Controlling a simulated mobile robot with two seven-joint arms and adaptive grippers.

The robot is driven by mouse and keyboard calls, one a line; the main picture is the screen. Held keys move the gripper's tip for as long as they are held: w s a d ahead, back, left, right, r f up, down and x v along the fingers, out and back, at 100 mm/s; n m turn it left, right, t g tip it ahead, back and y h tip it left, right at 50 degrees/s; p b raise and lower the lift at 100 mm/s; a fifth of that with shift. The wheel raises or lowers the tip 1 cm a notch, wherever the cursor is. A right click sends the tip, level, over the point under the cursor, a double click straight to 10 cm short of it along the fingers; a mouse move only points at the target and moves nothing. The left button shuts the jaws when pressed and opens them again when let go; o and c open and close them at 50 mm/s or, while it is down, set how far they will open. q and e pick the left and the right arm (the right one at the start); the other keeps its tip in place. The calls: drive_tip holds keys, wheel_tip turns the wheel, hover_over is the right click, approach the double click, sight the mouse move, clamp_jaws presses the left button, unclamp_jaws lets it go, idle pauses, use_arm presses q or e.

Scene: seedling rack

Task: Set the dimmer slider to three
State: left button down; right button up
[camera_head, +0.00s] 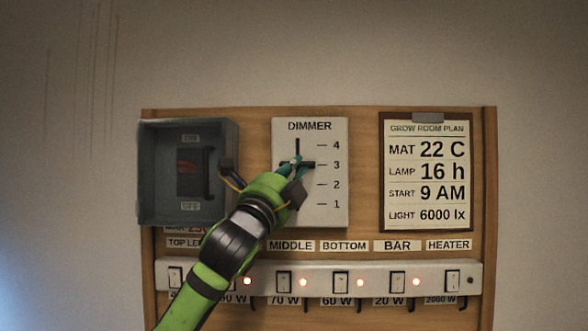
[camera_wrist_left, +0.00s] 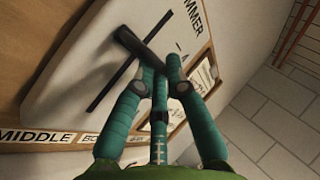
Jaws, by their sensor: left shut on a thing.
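The white dimmer panel (camera_head: 330,206) has a vertical slot and marks from 1 at the bottom to 4 at the top. It also shows tilted in the left wrist view (camera_wrist_left: 82,75). The dark slider handle (camera_head: 308,164) looks level with the 3 mark. My left gripper (camera_head: 291,166) reaches up from below left and its teal fingers are shut on the slider handle. In the left wrist view the handle (camera_wrist_left: 133,42) sticks out at the fingertips (camera_wrist_left: 160,72). The fingers hide part of the handle and slot. My right gripper is not in view.
A grey switch box (camera_head: 150,180) with an open front stands left of the dimmer. A plan sheet on a clipboard (camera_head: 428,180) hangs to the right. Below runs a white strip (camera_head: 322,280) of several switches with red lights. My left arm covers part of it.

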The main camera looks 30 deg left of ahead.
use_arm(q)
drive_tip(key=c, duration=1.5)
unclamp_jaws()
drive_tip(key=v, duration=1.2)
